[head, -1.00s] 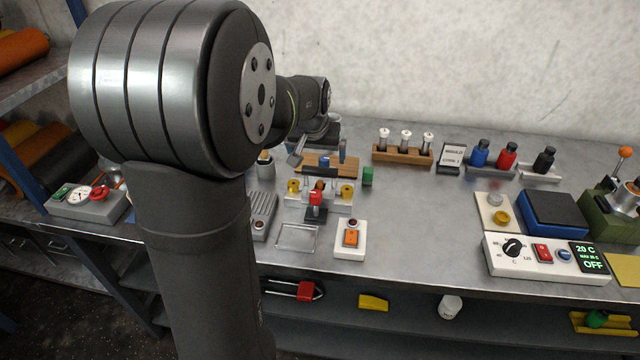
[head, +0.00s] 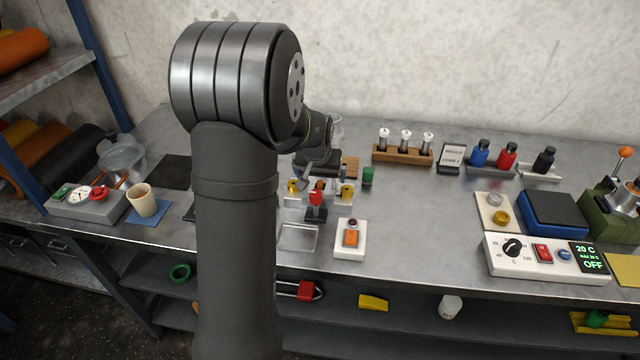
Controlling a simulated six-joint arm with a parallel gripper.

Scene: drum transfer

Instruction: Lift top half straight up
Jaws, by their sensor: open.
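My gripper (head: 318,174) is at the far end of my arm, over a small fixture in the middle of the bench, with its jaws open. The fixture has two yellow knobs (head: 346,191) and a red-handled clamp (head: 316,198) at its front. The gripper and wrist cover much of the fixture. The top half cannot be told apart there, and I cannot tell whether the jaws touch anything.
A green cylinder (head: 367,175) stands just right of the fixture. A clear tray (head: 298,238) and a white button box (head: 351,240) lie in front. A wooden vial rack (head: 402,155) stands behind right. The bench is bare between the button box and the heater controls (head: 545,255).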

